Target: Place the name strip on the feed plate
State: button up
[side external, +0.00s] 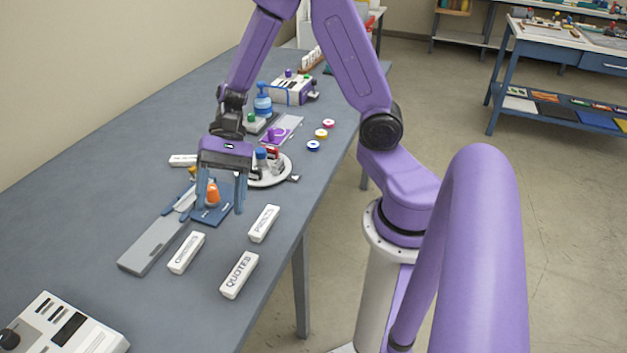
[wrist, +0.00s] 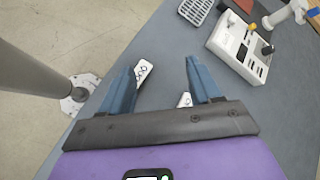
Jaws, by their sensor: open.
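Several white lettered strips lie on the bench: one reading QUOTES (side external: 239,275), one that seems to read PRICES (side external: 264,223), one with unclear lettering (side external: 186,253), and a farther one (side external: 183,160). I cannot tell which is the name strip. A long grey plate (side external: 147,248), possibly the feed plate, lies left of them. My gripper (side external: 220,207) points down, open, above the bench around a blue base with an orange knob. In the wrist view my gripper (wrist: 160,78) shows nothing clasped; a lettered strip (wrist: 143,74) lies beyond the left finger and another (wrist: 184,100) is partly hidden.
A white machine (side external: 66,325) stands at the near left; it also shows in the wrist view (wrist: 240,52). Behind my gripper are a round white tray (side external: 283,178), a blue bottle (side external: 263,101) and small coloured rolls (side external: 321,133). The bench's right edge is close to the strips.

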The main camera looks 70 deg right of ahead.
jog(key=s+d+r+n+h, duration=0.1)
jog(key=s+n+h, duration=0.3)
jog(key=s+n, duration=0.4)
jog(key=s+d+r+n+t+h, duration=0.1)
jog(key=s+d+r+n+h, duration=0.1)
jog(key=s+n+h, duration=0.3)
jog(key=s+d+n, duration=0.1)
jog(key=s+n, duration=0.2)
jog(key=n, duration=0.2)
jog(key=shift+d+r+n+t, duration=0.15)
jog(key=shift+d+n+t, duration=0.15)
jog(key=shift+d, duration=0.1)
jog(key=shift+d+r+n+t, duration=0.2)
jog(key=shift+n+t, duration=0.2)
jog(key=shift+n, duration=0.15)
jog(key=shift+d+r+n+t, duration=0.1)
jog(key=shift+d+n+t, duration=0.05)
jog(key=shift+n+t, duration=0.35)
